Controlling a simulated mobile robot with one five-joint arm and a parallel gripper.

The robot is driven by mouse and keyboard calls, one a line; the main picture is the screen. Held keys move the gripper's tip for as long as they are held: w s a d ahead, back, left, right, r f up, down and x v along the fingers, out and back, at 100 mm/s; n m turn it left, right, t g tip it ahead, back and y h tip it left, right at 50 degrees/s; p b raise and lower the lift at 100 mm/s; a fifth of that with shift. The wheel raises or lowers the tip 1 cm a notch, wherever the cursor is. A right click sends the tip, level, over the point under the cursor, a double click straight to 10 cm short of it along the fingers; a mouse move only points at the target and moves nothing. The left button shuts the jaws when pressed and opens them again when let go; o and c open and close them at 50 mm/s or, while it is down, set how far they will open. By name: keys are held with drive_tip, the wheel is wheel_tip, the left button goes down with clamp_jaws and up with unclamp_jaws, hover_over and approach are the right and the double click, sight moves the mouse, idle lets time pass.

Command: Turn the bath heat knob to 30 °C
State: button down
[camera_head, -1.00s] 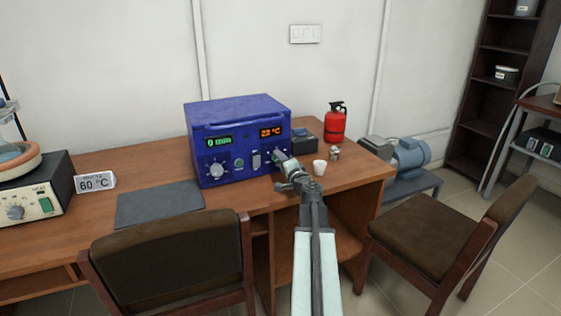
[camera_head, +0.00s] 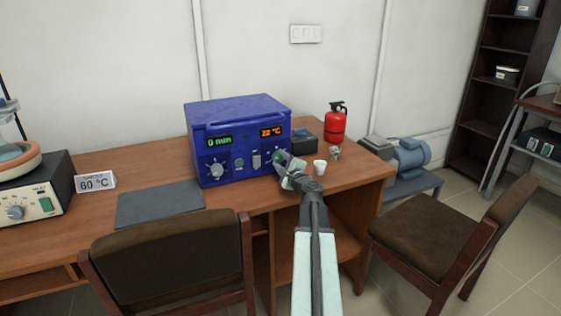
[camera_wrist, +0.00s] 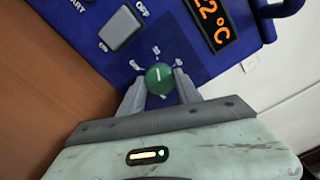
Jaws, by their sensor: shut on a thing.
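The blue bath unit (camera_head: 235,140) stands on the desk. Its orange display (camera_head: 271,132) reads 22 °C, and its green display (camera_head: 219,141) reads 0 min. The display also shows, partly cut off, in the wrist view (camera_wrist: 213,22). The green heat knob (camera_wrist: 159,78) is at the right of the panel, its white mark pointing nearly straight up in the wrist view. Small scale marks surround it; I cannot read them surely. My gripper (camera_wrist: 159,88) is shut on this knob, one finger on each side. In the head view my gripper (camera_head: 284,161) partly hides the knob.
A white cup (camera_head: 319,167) stands close right of my gripper, with a red extinguisher (camera_head: 335,122) behind. Two chairs stand before the desk (camera_head: 262,207). A 60 °C sign (camera_head: 96,181) stands left.

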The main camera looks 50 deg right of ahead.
idle(0.5)
drive_tip(key=c, duration=0.9)
unclamp_jaws()
drive_tip(key=shift+o, duration=0.2)
drive_tip(key=shift+s, duration=0.15)
drive_tip(key=v, duration=0.7)
drive_tip(key=shift+s+a, duration=0.1)
drive_tip(key=shift+s, duration=0.15)
